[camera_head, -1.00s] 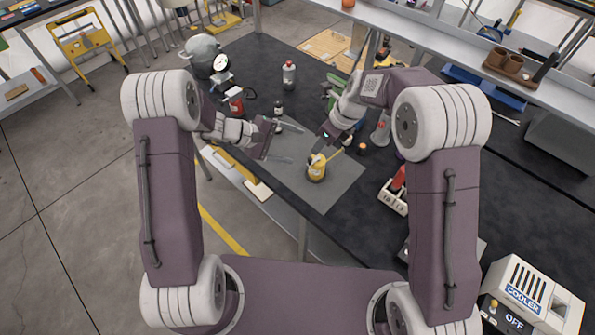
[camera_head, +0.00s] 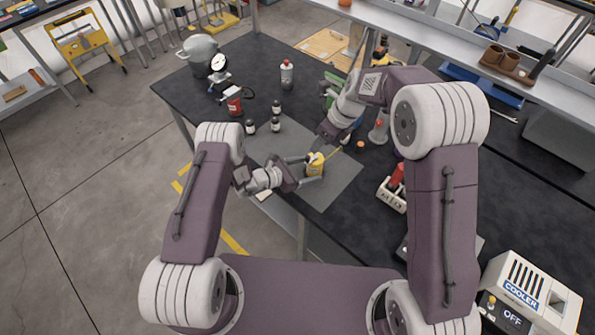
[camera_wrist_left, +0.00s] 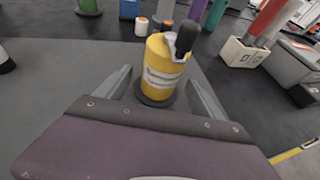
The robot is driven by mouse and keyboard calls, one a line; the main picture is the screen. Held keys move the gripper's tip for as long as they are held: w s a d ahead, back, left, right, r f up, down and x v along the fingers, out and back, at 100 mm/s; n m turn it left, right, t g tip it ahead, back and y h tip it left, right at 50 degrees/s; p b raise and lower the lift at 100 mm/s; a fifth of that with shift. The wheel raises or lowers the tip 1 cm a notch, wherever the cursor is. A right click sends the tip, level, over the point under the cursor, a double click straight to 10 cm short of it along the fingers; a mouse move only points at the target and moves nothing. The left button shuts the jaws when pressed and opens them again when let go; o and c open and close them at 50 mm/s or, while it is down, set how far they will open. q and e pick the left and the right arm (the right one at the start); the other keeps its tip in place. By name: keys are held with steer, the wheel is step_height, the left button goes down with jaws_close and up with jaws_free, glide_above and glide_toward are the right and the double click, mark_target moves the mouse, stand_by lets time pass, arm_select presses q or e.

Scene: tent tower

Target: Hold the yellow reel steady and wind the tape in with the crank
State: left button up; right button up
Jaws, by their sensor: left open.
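The yellow reel (camera_head: 316,170) stands upright on the grey mat (camera_head: 338,187). In the left wrist view the yellow reel (camera_wrist_left: 162,72) has a pale band around it and a crank with a dark knob (camera_wrist_left: 187,37) on top. My left gripper (camera_head: 311,172) is open, low at the reel. In the left wrist view its fingers (camera_wrist_left: 160,90) lie on either side of the reel, with visible gaps. My right gripper (camera_head: 325,138) is above and just behind the reel; its fingers are too small to make out. A thin yellow strip (camera_head: 333,153) sticks out beside the reel.
Several small dark bottles (camera_head: 276,124) stand on the table left of the reel. A white caddy (camera_head: 392,195) with a red item is to the right. An orange-topped item (camera_head: 360,145) stands behind right. The mat's front part is clear.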

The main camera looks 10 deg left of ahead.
arm_select(q)
steer(key=x, duration=0.4)
jaws_close()
arm_select(e)
steer(key=s+a+r+n+g+y, duration=0.1)
steer(key=s+a+n+g+y, duration=0.2)
steer(key=s+a+n, duration=0.4)
arm_select(q)
steer(key=shift+w, duration=0.1)
steer(key=shift+d, duration=0.1)
arm_select(e)
steer(key=m+t+y, duration=0.6)
steer(key=t+y, duration=0.3)
glide_toward(312, 157)
steer(key=s+a+r, duration=0.2)
steer(key=x, duration=1.2)
steer(key=shift+r, duration=0.15)
jaws_close()
